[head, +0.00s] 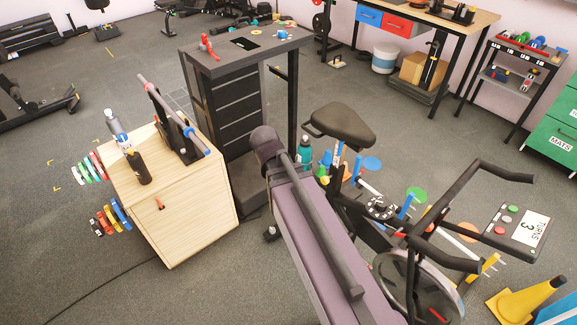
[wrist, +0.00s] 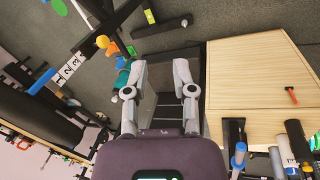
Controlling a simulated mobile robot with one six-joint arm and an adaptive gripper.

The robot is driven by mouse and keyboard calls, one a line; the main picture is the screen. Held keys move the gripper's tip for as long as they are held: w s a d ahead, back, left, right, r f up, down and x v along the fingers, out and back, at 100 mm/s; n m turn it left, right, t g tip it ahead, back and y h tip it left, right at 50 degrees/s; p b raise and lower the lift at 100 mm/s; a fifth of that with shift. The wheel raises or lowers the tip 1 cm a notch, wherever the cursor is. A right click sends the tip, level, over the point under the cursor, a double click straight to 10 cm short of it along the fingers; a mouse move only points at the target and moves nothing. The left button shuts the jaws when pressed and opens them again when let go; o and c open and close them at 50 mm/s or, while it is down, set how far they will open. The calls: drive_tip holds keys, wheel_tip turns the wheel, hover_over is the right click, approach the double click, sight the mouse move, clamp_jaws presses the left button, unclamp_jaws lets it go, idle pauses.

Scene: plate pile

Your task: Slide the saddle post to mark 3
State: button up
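The exercise bike's black saddle (head: 343,124) sits on its post (head: 338,152), which shows blue and white parts in the head view. In the wrist view the dark saddle (wrist: 42,116) is at the left. The white number plates 1, 2 and 3 (wrist: 70,68) run in a diagonal row beyond it. Which mark the post stands at is too small to tell. My gripper (wrist: 160,68) is open and empty, its two grey fingers wide apart. It is well to the right of the saddle in the wrist view and touches nothing I can see. I cannot make it out in the head view.
A wooden cabinet (head: 193,217) with bottles and a bar on top stands left of the bike. A dark drawer stand (head: 240,105) is behind it. A teal bottle (head: 304,150) and coloured discs are close to the bike.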

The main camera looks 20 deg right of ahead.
drive_tip(key=w+d+f+n+t+h+b, duration=0.1)
drive_tip(key=w+d+f+t+h+b, duration=0.1)
drive_tip(key=w+d+f+h+b, duration=0.35)
drive_tip(key=n+t+h+b, duration=0.3)
drive_tip(key=h+b, duration=0.3)
drive_tip(key=b, duration=0.4)
approach(310, 132)
drive_tip(key=a, duration=0.3)
drive_tip(key=shift+s+a, duration=0.2)
drive_tip(key=shift+s, duration=0.25)
drive_tip(key=shift+d, duration=0.15)
drive_tip(key=shift+b+x, duration=1.3)
drive_tip(key=shift+x, duration=5.5)
drive_tip(key=shift+r, duration=0.15)
clamp_jaws()
